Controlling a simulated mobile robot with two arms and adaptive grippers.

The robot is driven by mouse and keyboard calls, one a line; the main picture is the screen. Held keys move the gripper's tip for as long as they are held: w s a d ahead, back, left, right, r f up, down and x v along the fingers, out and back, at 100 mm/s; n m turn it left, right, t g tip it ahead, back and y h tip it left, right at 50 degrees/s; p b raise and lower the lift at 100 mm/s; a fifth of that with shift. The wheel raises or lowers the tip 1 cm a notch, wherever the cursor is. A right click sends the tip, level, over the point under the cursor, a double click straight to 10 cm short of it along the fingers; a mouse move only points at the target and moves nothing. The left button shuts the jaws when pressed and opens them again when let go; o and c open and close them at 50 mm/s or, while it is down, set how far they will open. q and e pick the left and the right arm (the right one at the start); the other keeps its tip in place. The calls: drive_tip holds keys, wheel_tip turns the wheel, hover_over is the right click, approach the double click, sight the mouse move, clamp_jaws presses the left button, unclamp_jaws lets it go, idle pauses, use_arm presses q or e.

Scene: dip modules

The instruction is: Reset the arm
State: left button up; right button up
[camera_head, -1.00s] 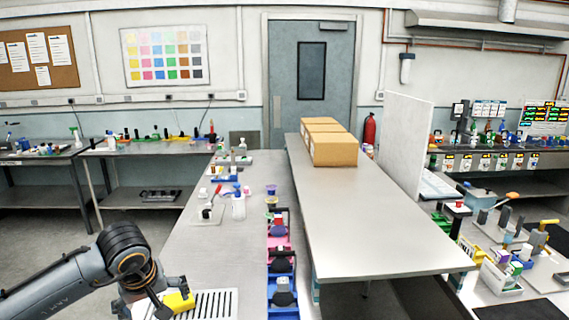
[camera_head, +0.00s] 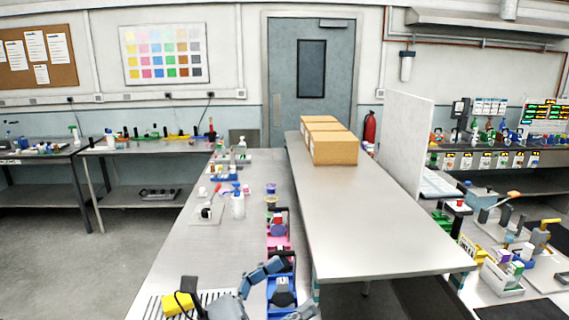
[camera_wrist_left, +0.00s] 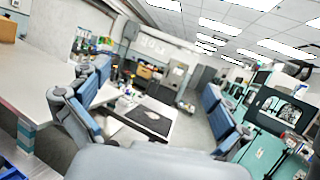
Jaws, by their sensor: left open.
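My left gripper (camera_head: 290,288) is at the bottom of the head view, low over the near end of the bench, with its blue-grey fingers apart and nothing seen between them. In the left wrist view, the open fingers of my left gripper (camera_wrist_left: 160,95) frame the room, with no object between them. A yellow block (camera_head: 177,304) with a dark upright part and a cable sits on the slatted rack (camera_head: 155,306), to the left of the gripper. Blue and pink modules (camera_head: 283,291) stand beside and partly behind the gripper. My right gripper is not in view.
The grey table (camera_head: 375,215) to the right has a clear near part; cardboard boxes (camera_head: 334,148) stand at its far end. A spray bottle (camera_head: 238,205) and small items stand farther along the left bench (camera_head: 200,250). A white panel (camera_head: 402,145) rises at the right.

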use_arm(q)
drive_tip(key=w+a+f+n+t+y, duration=0.2)
drive_tip(key=a+n+t+y, duration=0.35)
drive_tip(key=n, duration=0.65)
drive_tip(key=w+a+f+n+t+y, duration=0.1)
drive_tip(key=w+a+n+t+y, duration=0.2)
drive_tip(key=a+n+t+y, duration=0.55)
drive_tip(key=s+a+f+n+g+y, duration=0.25)
drive_tip(key=f+n+g, duration=0.25)
drive_tip(key=f+n, duration=0.3)
drive_tip(key=s+a+f+n+g+y, duration=0.1)
drive_tip(key=a+f+n+g+y, duration=0.3)
drive_tip(key=f+n, duration=0.35)
drive_tip(key=s+a+f+n+g, duration=0.1)
drive_tip(key=s+f+n+g, duration=0.45)
drive_tip(key=s+f, duration=0.35)
drive_tip(key=s+f+n+g, duration=0.4)
drive_tip(key=s+f+g, duration=0.25)
drive_tip(key=s, duration=0.55)
wheel_tip(320, 180, down, 33)
drive_tip(key=s+h+b, duration=0.1)
drive_tip(key=s+b, duration=0.1)
drive_tip(key=b, duration=0.4)
drive_tip(key=s+a+f+g+b, duration=0.2)
drive_tip(key=s+a+f+b, duration=0.1)
drive_tip(key=s+f, duration=1.4)
wheel_tip(320, 180, down, 3)
drive_tip(key=shift+b, duration=0.55)
